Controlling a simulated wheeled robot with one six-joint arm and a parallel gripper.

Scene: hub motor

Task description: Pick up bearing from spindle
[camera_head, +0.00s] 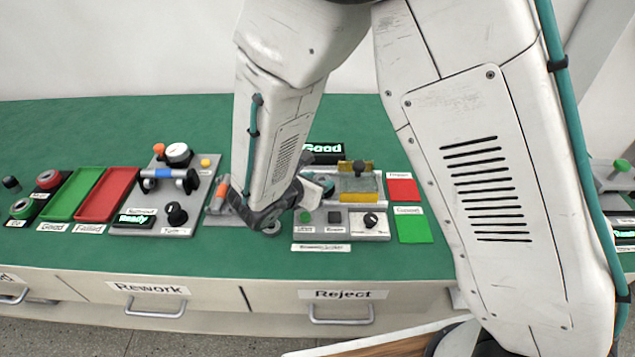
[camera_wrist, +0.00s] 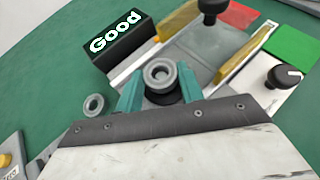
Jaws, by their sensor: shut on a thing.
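The bearing (camera_wrist: 159,74) is a small grey ring with a dark centre, seen in the wrist view between the two teal fingers of my gripper (camera_wrist: 160,82). The fingers are shut on it from both sides. A dark round part (camera_wrist: 164,98) shows just under the bearing; I cannot tell whether it is the spindle or whether the bearing still touches it. In the head view my gripper (camera_head: 325,187) is at the left side of the grey test station (camera_head: 341,232), partly hidden by my arm, and the bearing cannot be made out.
A second grey ring (camera_wrist: 94,104) lies left of my gripper. A black "Good" display (camera_wrist: 118,45) and a yellow-sided fixture (camera_wrist: 215,50) stand close by. Green tray (camera_head: 73,194), red tray (camera_head: 107,195) and a "Ready" station (camera_head: 168,198) are at left. Green bench is clear behind.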

